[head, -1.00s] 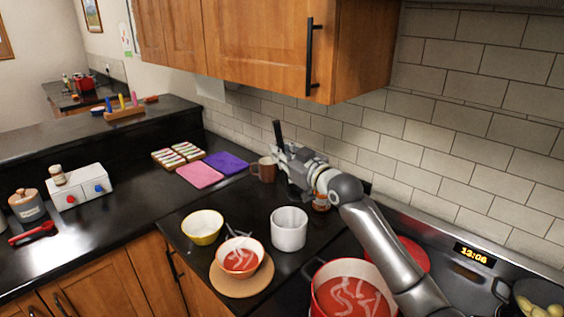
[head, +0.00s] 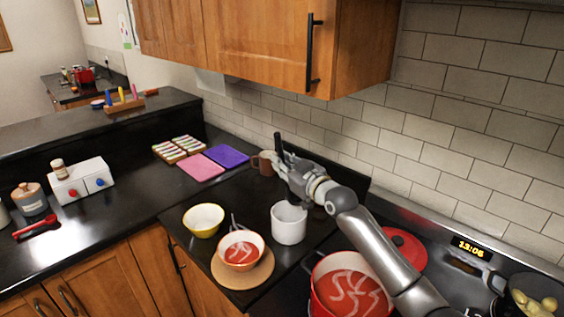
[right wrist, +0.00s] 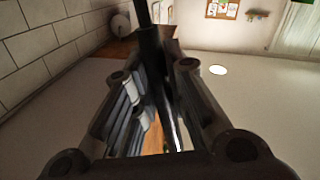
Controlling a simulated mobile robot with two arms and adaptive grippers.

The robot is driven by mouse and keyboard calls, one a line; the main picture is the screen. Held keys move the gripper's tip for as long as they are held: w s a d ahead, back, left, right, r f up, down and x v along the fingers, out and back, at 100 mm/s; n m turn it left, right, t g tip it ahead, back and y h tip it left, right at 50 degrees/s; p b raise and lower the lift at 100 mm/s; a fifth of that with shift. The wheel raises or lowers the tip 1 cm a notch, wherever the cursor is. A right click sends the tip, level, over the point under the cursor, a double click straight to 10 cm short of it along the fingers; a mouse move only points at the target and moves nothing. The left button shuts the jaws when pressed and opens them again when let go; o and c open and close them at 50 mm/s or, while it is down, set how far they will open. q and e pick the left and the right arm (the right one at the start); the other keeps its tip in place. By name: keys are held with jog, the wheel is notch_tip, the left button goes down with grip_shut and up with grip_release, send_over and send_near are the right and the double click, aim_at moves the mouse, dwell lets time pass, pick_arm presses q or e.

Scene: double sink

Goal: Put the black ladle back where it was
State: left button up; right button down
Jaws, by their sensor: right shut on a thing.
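My right gripper (head: 287,172) is shut on the black ladle (head: 278,146). Its dark handle sticks up, nearly upright, above the fingers. The handle also runs between the fingers in the right wrist view (right wrist: 149,48). The ladle's lower end is hidden in the head view. A white cylindrical pot (head: 288,226) stands on the dark counter just below the gripper, which covers part of its back rim. I cannot tell whether the ladle's lower end is in the pot. My left gripper is not in view.
A brown mug (head: 264,165) stands behind the gripper. A yellow bowl (head: 203,221) and a red soup bowl (head: 240,262) are left of the pot. A red pot (head: 330,301) is on the stove at right. The tiled wall (head: 400,150) is close behind my arm.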

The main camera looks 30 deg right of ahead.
jog(key=shift+f, duration=0.25)
jog(key=c, duration=1.5)
grip_release()
jog(key=shift+o, duration=0.2)
jog(key=shift+s+r+p, duration=0.1)
jog(key=shift+r+p, duration=0.3)
jog(key=shift+r, duration=0.3)
jog(key=s+d+b, duration=0.2)
jog(key=s+b, duration=0.1)
jog(key=s, duration=0.8)
jog(key=shift+s+b, duration=0.35)
jog(key=shift+s, duration=0.05)
